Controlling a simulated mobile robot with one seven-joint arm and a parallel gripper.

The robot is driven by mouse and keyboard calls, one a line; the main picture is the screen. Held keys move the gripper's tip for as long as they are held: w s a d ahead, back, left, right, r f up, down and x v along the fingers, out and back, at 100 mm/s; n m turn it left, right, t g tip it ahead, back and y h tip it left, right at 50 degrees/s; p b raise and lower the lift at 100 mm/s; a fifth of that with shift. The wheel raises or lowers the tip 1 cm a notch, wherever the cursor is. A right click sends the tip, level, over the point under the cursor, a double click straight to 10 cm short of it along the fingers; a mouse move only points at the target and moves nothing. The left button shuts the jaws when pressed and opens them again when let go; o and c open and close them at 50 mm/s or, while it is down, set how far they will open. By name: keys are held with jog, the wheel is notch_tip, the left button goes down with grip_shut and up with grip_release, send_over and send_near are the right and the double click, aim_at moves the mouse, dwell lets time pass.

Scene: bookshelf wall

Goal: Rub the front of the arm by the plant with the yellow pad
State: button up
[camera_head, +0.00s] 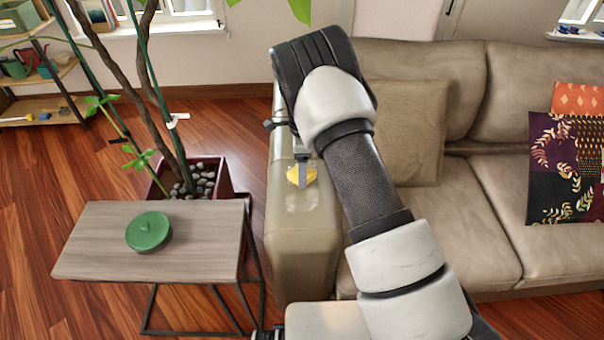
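The beige leather sofa's left arm (302,233) stands beside the potted plant (190,178). Its top has a light sheen, and its front faces toward me. My gripper (302,180) points down over the top of this arm, toward its middle. The yellow pad (294,175) is at my fingertips, with a grey finger in front of it. The pad is at or just above the leather; I cannot tell whether it touches. My own arm hides part of the sofa behind it.
A small side table (95,240) with a green lidded dish (148,231) stands close to the left of the sofa arm. Cushions (566,165) lie on the sofa at right. A low shelf (40,105) stands at far left. Plant stems rise at left.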

jog(key=shift+w+f+b, duration=0.1)
jog(key=shift+w+b, duration=1.3)
jog(key=shift+w, duration=1.95)
jog(key=shift+w+r+b, duration=0.2)
jog(key=shift+w+b, duration=0.25)
jog(key=shift+w, duration=0.65)
jog(key=shift+d+f, duration=0.1)
jog(key=shift+d, duration=0.75)
jog(key=shift+s, duration=0.95)
jog(key=shift+s+f+p, duration=0.2)
jog(key=shift+s+p, duration=0.3)
jog(key=shift+s, duration=0.7)
jog(key=shift+s+r+p, duration=0.15)
jog(key=shift+s+p, duration=0.4)
jog(key=shift+s, duration=1.55)
jog(key=shift+s+r+p, duration=0.1)
jog(key=shift+s+p, duration=0.4)
jog(key=shift+s, duration=1.55)
jog(key=p, duration=0.1)
send_over(309, 214)
jog(key=w, duration=0.4)
jog(key=shift+s+f, duration=0.1)
jog(key=shift+s, duration=0.15)
jog(key=shift+s+p, duration=0.35)
jog(key=shift+s, duration=1.4)
